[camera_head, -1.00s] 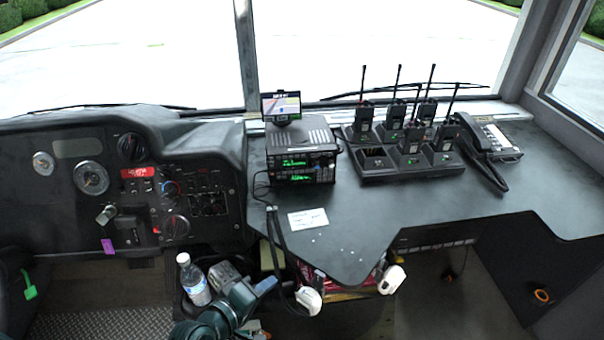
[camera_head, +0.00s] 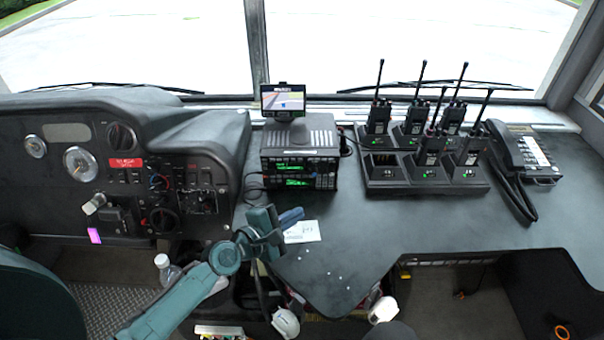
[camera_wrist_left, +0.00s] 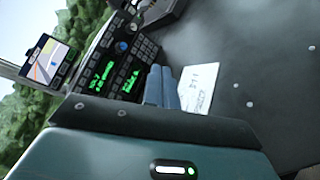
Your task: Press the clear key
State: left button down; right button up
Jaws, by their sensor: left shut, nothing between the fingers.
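The clear key cannot be told apart at this size. The black radio stack (camera_head: 300,170) stands on the dark counter with green displays and small keys. It also shows tilted in the left wrist view (camera_wrist_left: 122,68), with a keypad beside its displays. My left gripper (camera_head: 292,216) is shut and empty, its blue fingers in front of and below the radio stack, over the edge of a white card (camera_head: 303,232). In the left wrist view the fingers (camera_wrist_left: 163,88) point toward the radio and appear apart from it. My right gripper is not in view.
A small navigation screen (camera_head: 283,101) stands on top of the radio. Handheld radios in a charger (camera_head: 425,178) and a corded phone (camera_head: 525,152) sit to the right. The dashboard (camera_head: 95,165) is at left.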

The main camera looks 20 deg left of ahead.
aim_at(299, 176)
pick_arm(q)
jog(key=shift+w+a, duration=0.1)
jog(key=shift+w, duration=0.2)
jog(key=w+b, duration=0.1)
jog(key=w, duration=0.1)
jog(key=w+a+b, duration=0.1)
jog(key=w, duration=0.1)
jog(key=w+b, duration=0.1)
jog(key=w, duration=0.1)
jog(key=shift+w+a+f+b, duration=0.15)
jog(key=shift+a+b, duration=0.2)
jog(key=shift+a, duration=0.05)
jog(key=shift+w+a, duration=0.2)
jog(key=shift+w, duration=0.55)
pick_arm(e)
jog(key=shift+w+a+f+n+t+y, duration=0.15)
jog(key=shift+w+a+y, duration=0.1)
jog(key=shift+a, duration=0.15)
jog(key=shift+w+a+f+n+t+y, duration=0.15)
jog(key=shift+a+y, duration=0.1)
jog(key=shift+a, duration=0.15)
pick_arm(q)
jog(key=shift+r, duration=0.2)
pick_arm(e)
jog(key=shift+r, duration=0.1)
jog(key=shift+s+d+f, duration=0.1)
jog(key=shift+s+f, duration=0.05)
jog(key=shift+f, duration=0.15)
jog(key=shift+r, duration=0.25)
